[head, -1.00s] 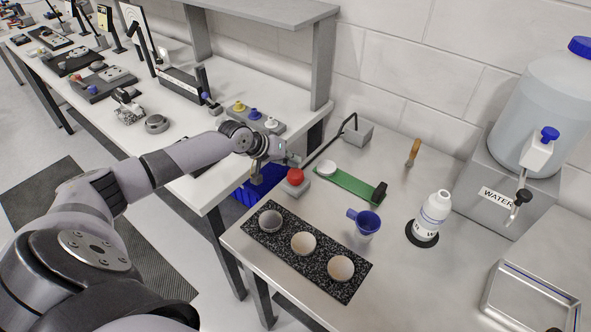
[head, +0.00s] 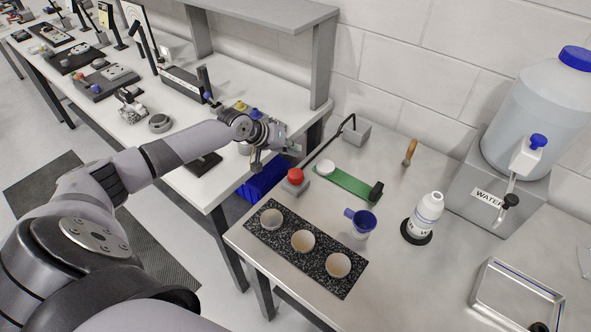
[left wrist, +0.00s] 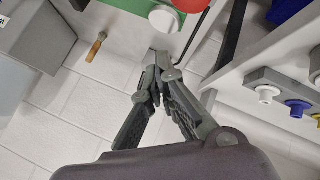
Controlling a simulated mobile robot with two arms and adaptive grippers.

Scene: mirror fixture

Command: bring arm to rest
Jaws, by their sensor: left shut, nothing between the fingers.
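My left arm (head: 180,147) reaches in from the left in the head view, over the white bench. My left gripper (head: 259,166) is at its end, near the bench's right edge, above a blue crate and left of the red button. In the left wrist view the left gripper (left wrist: 158,60) shows its fingertips together, with nothing between them. It touches nothing that I can make out. My right gripper is in neither view.
A red button (head: 295,176), a green strip (head: 350,182), a speckled mat (head: 279,244) with three cups, a blue cup (head: 361,222) and a white bottle (head: 428,210) stand on the steel table. A water jug (head: 540,105) stands right. A blue crate (head: 265,182) sits below.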

